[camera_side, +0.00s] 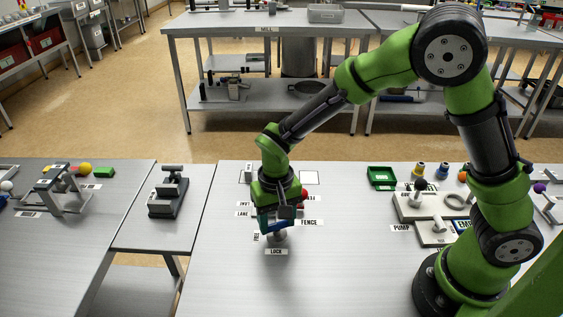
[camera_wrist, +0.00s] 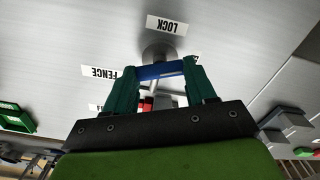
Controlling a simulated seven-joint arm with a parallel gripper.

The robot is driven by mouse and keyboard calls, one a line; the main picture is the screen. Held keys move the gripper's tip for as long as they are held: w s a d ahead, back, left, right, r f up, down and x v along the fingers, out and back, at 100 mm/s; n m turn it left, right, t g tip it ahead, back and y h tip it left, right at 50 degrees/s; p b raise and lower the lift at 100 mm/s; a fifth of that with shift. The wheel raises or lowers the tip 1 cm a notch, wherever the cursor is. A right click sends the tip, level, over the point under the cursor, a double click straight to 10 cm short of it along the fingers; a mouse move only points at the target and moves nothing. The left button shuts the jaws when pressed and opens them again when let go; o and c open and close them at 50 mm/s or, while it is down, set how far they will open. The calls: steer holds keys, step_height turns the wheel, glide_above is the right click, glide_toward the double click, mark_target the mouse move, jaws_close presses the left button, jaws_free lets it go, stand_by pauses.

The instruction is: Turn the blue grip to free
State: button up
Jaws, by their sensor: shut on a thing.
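The blue grip (camera_wrist: 160,71) is a short bar in front of a round grey post (camera_wrist: 158,50) in the wrist view. My gripper (camera_wrist: 162,76) has its two green fingers at the two ends of the blue grip and is shut on it. In the side view the blue grip (camera_side: 273,227) shows partly below my gripper (camera_side: 272,218). A LOCK label (camera_side: 276,252) lies on the table in front of the post.
A FENCE label (camera_side: 309,222) is right of the gripper, with LANE and other labels at left. A small red part (camera_wrist: 147,104) shows between the fingers. A green tray (camera_side: 381,177) and a PUMP fixture (camera_side: 425,205) stand to the right.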

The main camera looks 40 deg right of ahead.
mark_target(277, 223)
steer(key=shift+r+m, duration=0.1)
steer(key=shift+m, duration=2.2)
steer(key=o, duration=1)
steer(key=shift+o, duration=0.2)
step_height(277, 223, up, 17)
steer(key=shift+w, duration=0.1)
